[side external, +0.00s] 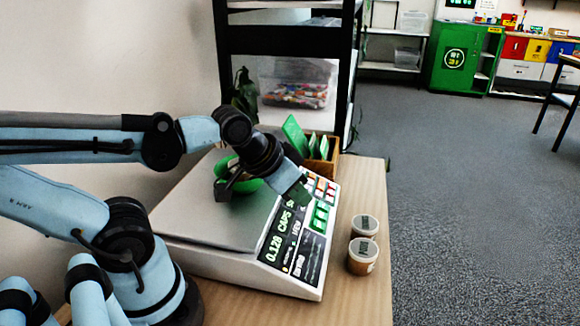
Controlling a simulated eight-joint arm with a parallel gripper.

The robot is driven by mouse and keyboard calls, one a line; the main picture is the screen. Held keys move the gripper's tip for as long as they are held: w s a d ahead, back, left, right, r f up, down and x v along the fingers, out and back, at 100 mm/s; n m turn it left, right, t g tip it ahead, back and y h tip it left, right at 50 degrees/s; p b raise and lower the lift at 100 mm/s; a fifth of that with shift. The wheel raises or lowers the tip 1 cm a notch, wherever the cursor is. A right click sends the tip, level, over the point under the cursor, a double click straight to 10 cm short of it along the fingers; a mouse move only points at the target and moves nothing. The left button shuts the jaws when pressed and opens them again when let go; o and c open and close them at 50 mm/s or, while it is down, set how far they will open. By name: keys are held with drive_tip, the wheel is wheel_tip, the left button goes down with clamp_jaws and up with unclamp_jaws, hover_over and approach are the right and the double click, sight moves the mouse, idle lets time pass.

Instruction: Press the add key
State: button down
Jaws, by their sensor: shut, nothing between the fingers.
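A grey weighing scale (190,258) stands on the wooden table, with a lit display (278,236) and a sloped front panel. Its keypad (322,190) has small red and white keys, with larger green keys (320,216) below them. The labels are too small to read, so I cannot tell which one is the add key. My gripper (300,194) is shut and empty, pointing down at the panel near the left edge of the keys. It hides part of the panel, and I cannot tell whether it touches a key. A green bowl (224,168) sits on the scale's pan (230,226), partly behind my wrist.
Two small lidded tubs (363,256) stand on the table (360,300) right of the scale. A wooden box (328,160) with green cards is behind the keypad. A black shelf with a clear bin (297,84) rises behind. The table's front right is clear.

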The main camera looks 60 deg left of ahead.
drive_tip(key=n+g+y, duration=0.1)
drive_tip(key=n+y, duration=0.1)
drive_tip(key=n, duration=0.4)
hover_over(324, 218)
drive_tip(key=w+d, duration=0.2)
drive_tip(key=d, duration=0.1)
drive_tip(key=shift+w+a+r+n, duration=0.15)
drive_tip(key=shift+w+r+n, duration=0.1)
drive_tip(key=shift+w+n, duration=0.2)
drive_tip(key=shift+s+a+f, duration=0.4)
drive_tip(key=shift+s+f, duration=0.05)
drive_tip(key=shift+f, duration=0.9)
drive_tip(key=shift+s+a+f, duration=0.4)
drive_tip(key=shift+a+f, duration=0.05)
drive_tip(key=shift+f, duration=0.85)
drive_tip(key=shift+s+a+f, duration=0.4)
drive_tip(key=shift+s+f, duration=0.05)
drive_tip(key=shift+f, duration=0.9)
drive_tip(key=shift+f, duration=0.1)
drive_tip(key=shift+s+a+f, duration=0.15)
drive_tip(key=shift+f, duration=0.15)
